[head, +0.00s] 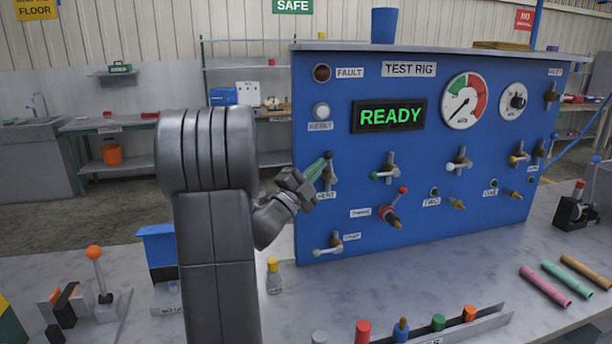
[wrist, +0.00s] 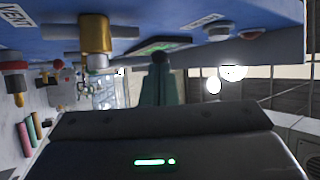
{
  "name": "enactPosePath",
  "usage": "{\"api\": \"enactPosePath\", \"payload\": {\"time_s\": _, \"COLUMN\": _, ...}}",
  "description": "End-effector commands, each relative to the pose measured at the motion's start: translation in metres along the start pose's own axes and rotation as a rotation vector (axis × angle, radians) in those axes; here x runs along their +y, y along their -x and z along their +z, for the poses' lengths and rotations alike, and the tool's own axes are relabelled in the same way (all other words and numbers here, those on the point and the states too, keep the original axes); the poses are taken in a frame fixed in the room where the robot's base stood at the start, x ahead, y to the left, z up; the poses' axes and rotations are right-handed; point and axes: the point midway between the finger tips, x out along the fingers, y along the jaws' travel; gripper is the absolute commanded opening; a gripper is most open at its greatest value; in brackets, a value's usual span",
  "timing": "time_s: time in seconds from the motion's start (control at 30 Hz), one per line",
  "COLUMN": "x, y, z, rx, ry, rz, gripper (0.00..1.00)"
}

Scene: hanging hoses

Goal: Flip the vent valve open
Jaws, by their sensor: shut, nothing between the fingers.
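The vent valve (head: 331,179) is on the left part of the blue test rig panel, above a label that reads as VENT. My gripper partly covers it in the head view. In the wrist view it shows as a brass body (wrist: 95,35) with a grey bar handle (wrist: 60,31) across it, running along the panel's up-down direction. My gripper (head: 322,164) is shut and empty, its green fingers close to the valve's upper end. The fingers also show in the wrist view (wrist: 160,78), beside the valve and apart from its brass body. I cannot tell whether they touch the handle.
The panel (head: 450,215) carries other valves, including a red-handled one (head: 391,212) and a lower left one (head: 333,242). A READY display (head: 389,116) is above. A yellow-capped bottle (head: 273,277) and a rack of coloured pegs (head: 480,327) stand on the bench.

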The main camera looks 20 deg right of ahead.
Motion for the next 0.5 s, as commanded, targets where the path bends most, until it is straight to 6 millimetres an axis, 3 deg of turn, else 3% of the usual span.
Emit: {"api": "enactPosePath", "payload": {"time_s": 0.5, "x": 0.0002, "y": -0.0079, "z": -0.0007, "rx": 0.001, "ry": -0.005, "rz": 0.008, "gripper": 0.00}}
